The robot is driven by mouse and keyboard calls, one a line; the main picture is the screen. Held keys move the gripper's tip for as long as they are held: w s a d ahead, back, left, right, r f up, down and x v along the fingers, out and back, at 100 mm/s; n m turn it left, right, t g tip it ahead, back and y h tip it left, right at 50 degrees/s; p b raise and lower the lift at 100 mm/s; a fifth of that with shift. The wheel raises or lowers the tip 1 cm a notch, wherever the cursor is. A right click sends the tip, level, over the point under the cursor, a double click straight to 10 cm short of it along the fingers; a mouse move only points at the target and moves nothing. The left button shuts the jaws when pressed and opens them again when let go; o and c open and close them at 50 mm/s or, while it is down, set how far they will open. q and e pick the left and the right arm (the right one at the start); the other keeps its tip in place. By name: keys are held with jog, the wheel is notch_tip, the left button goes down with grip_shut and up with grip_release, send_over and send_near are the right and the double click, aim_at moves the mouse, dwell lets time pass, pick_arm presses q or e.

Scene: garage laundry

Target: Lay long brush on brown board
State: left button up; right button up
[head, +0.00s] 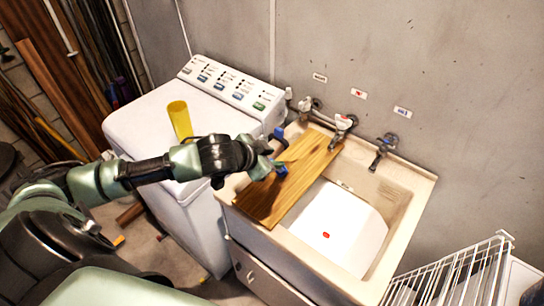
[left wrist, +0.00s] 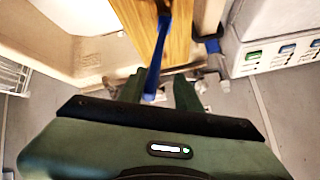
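The brown wooden board (head: 316,158) lies across the left part of the sink, and it shows at the top of the left wrist view (left wrist: 180,42). A long blue brush (left wrist: 153,68) runs over the board in that view, its near end between my fingers. In the head view a blue part of it (head: 282,171) shows over the board beside my left gripper (head: 268,163). The left wrist view shows the fingers (left wrist: 158,92) spread, with a gap beside the handle. Whether the brush fully touches the board is hard to tell. My right gripper is out of view.
The white washing machine (head: 150,128) stands left of the sink (head: 408,232), with a yellow object (head: 179,118) on top. Another blue item (head: 278,134) is by the sink's back left corner. Taps (head: 342,128) line the wall behind. A white wire rack (head: 450,278) stands at lower right.

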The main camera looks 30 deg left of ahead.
pick_arm(q)
jog(key=shift+r, duration=0.15)
jog(key=shift+s+a+r, duration=0.1)
jog(key=shift+s+r, duration=0.05)
jog(key=shift+s, duration=0.1)
jog(key=v, duration=1.1)
jog(key=shift+r, duration=0.2)
jog(key=shift+s, duration=0.1)
dwell(1.1)
